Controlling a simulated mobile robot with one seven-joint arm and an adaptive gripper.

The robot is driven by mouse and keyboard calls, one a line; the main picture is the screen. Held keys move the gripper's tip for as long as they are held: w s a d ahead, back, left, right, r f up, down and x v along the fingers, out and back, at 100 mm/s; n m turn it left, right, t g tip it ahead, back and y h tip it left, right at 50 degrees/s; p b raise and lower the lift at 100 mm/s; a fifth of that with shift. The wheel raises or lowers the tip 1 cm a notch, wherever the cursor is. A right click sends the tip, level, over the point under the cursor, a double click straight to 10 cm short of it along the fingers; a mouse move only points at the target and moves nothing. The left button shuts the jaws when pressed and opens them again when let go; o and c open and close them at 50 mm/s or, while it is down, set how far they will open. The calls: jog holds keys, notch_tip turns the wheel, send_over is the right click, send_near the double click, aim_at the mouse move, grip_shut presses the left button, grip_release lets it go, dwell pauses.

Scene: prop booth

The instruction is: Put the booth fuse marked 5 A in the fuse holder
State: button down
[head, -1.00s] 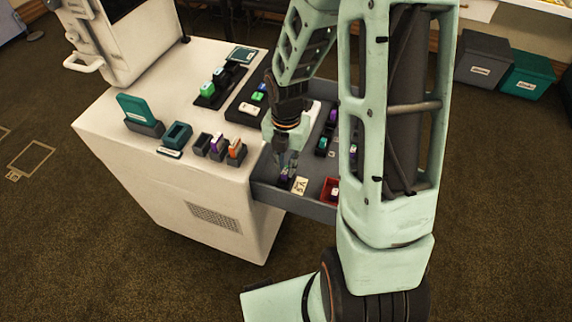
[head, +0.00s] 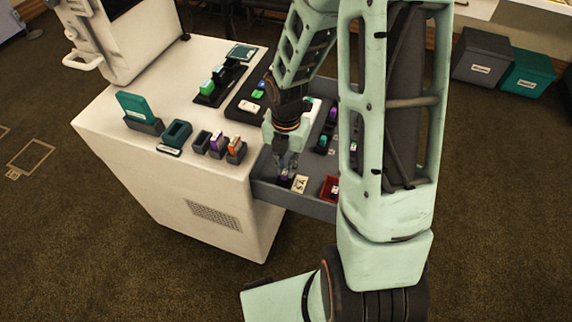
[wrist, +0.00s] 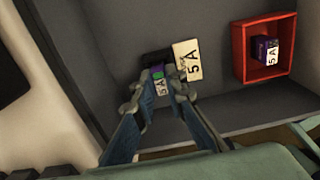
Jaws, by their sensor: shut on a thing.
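My gripper (wrist: 158,92) is inside the grey drawer, pointing down, with its fingertips shut on the sides of a small purple fuse (wrist: 161,87) with a green spot and a 5 A label. The fuse is at the dark block at the drawer's wall; whether it is lifted clear I cannot tell. In the head view, my gripper (head: 287,168) is at the drawer's near left part. Among the small dark holders on the counter, the left one (head: 202,141) looks empty, and the others hold a purple and an orange piece. Which is the fuse holder I cannot tell.
A cream card marked 5 A (wrist: 187,65) stands beside the fuse. A red bin (wrist: 249,53) to the right holds another purple fuse marked 5 A (wrist: 265,50). Grey drawer walls (head: 297,201) surround my gripper. A teal box (head: 175,134) stands on the counter.

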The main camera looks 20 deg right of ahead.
jog(key=shift+f, duration=0.35)
dwell(0.4)
jog(key=c, duration=1.9)
grip_release()
jog(key=shift+r, duration=0.15)
notch_tip(320, 180, up, 7)
jog(key=p, duration=0.7)
